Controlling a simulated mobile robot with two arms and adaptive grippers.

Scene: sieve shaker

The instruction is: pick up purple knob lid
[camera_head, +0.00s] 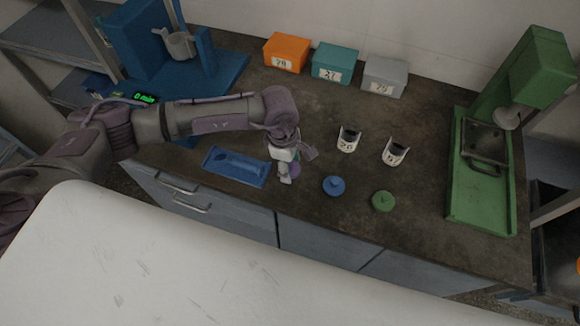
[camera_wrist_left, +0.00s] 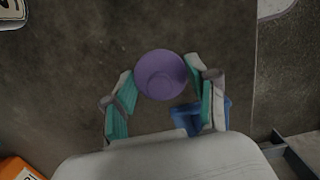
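The purple knob lid (camera_wrist_left: 160,75) lies on the dark worktop near its front edge and shows as a round purple disc in the left wrist view. In the head view it is mostly hidden behind my left gripper, with a bit of purple (camera_head: 296,170) showing. My left gripper (camera_head: 291,170) points down over it. In the left wrist view its two fingers (camera_wrist_left: 161,82) are spread, one on each side of the lid, with small gaps visible; whether they touch it is hard to tell. My right gripper is not in view.
A blue tray (camera_head: 237,166) lies left of the gripper. A blue lid (camera_head: 334,186), a green lid (camera_head: 383,201) and two white cups (camera_head: 348,139) (camera_head: 394,152) stand to the right. Three boxes (camera_head: 287,52) (camera_head: 334,62) (camera_head: 385,76) line the back. A green machine (camera_head: 483,198) stands far right.

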